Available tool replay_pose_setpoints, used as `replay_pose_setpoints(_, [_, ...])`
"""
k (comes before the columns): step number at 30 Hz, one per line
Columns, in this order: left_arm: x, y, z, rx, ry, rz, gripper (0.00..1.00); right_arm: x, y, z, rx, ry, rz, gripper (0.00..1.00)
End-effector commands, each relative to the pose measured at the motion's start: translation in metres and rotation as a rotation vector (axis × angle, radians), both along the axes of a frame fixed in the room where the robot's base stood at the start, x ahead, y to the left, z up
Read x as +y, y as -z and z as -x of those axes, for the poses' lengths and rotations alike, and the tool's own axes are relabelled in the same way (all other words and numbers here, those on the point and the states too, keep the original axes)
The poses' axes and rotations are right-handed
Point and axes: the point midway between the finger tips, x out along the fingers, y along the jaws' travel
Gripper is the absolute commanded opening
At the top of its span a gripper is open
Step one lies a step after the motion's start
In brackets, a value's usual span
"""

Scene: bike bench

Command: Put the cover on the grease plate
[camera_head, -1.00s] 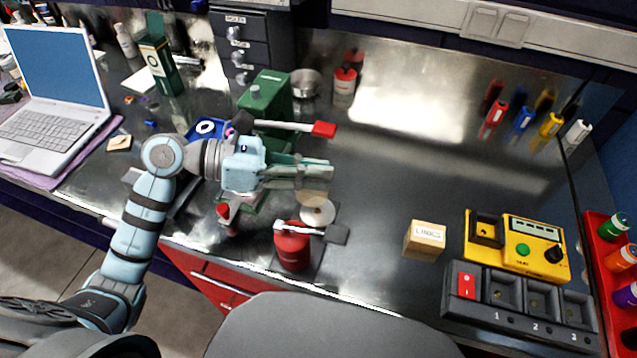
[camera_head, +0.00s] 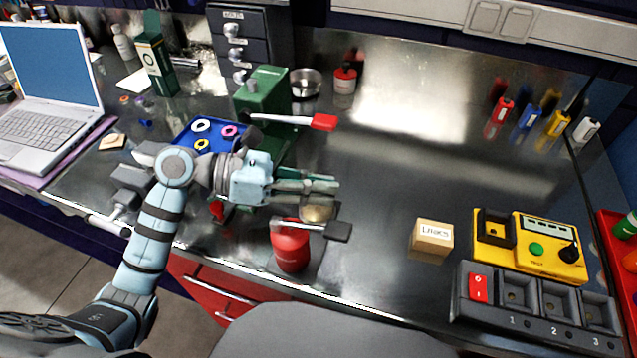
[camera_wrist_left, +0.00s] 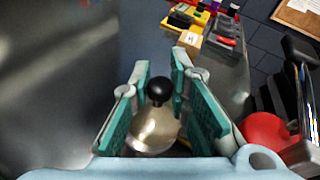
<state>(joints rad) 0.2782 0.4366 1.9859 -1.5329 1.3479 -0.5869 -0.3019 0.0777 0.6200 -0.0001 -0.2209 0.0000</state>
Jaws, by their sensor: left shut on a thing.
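My left gripper (camera_head: 322,188) reaches in from the left over the bench, shut on the black knob (camera_wrist_left: 159,90) of the cover. The cover is a shiny domed metal lid; in the wrist view its dome (camera_wrist_left: 154,132) shows below the knob, between the teal finger pads. In the head view the dome (camera_head: 317,213) shows just under the fingers, behind the red can. The grease plate is hidden beneath the cover and fingers; I cannot tell whether the cover touches it. My right gripper is not in view.
A green press (camera_head: 265,92) with a red-ended lever and a blue tray (camera_head: 184,140) of rings are behind. A small box (camera_head: 432,238) stands right; bench between is clear.

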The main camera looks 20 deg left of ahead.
Motion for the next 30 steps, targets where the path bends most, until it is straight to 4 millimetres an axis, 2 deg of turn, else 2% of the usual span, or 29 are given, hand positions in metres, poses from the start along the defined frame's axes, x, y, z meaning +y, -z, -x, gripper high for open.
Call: replay_pose_setpoints(30, [0.0009, 0.0010, -0.0042, -0.001, 0.000, 0.000, 0.00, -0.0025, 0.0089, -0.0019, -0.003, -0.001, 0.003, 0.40])
